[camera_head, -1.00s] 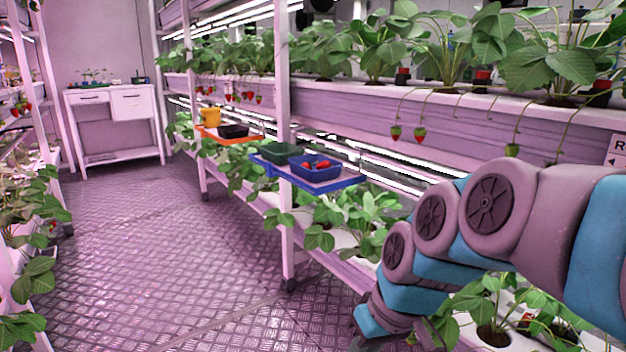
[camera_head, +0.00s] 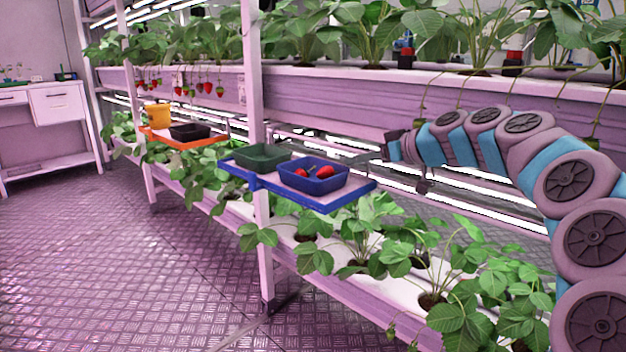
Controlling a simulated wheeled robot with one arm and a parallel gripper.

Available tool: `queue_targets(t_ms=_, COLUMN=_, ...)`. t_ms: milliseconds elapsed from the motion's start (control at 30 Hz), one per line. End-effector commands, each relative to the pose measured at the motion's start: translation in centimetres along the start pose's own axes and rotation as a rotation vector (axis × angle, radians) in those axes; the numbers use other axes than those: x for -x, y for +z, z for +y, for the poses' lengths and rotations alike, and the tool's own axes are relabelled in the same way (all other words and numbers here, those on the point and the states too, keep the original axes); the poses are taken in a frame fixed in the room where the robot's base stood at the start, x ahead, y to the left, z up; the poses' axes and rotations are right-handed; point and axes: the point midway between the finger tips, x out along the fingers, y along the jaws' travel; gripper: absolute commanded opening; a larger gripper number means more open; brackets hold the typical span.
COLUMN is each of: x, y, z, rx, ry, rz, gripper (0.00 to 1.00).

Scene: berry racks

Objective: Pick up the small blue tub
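The small blue tub (camera_head: 313,176) sits on the blue-edged tray (camera_head: 340,201) fixed to the rack, with a few red berries in it. A dark green tub (camera_head: 262,157) stands just left of it on the same tray. My gripper (camera_head: 384,155) is at the end of my arm, to the right of the blue tub and apart from it in the picture. Its fingers are small and dark, and I cannot tell whether they are open. I see nothing held in it.
A white rack post (camera_head: 252,80) rises beside the tray. Farther left, an orange-edged tray (camera_head: 205,141) holds a black tub (camera_head: 189,132) and a yellow container (camera_head: 157,114). Strawberry plants (camera_head: 375,240) crowd below the tray. The metal floor (camera_head: 120,260) at left is clear.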

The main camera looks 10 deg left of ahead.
Motion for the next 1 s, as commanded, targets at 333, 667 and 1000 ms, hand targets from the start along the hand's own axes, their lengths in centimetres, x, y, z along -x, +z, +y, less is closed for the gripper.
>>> queue_targets(t_ms=333, x=-4.7, y=0.1, z=0.0, rx=-0.003, ry=0.000, rz=-0.002, gripper=0.19)
queue_targets(t_ms=667, x=-8.4, y=0.5, z=-0.4, rx=-0.002, ry=-0.001, rz=-0.005, gripper=0.19)
queue_targets(t_ms=1000, x=-9.8, y=0.5, z=-0.4, rx=-0.003, ry=0.000, rz=-0.002, gripper=0.19)
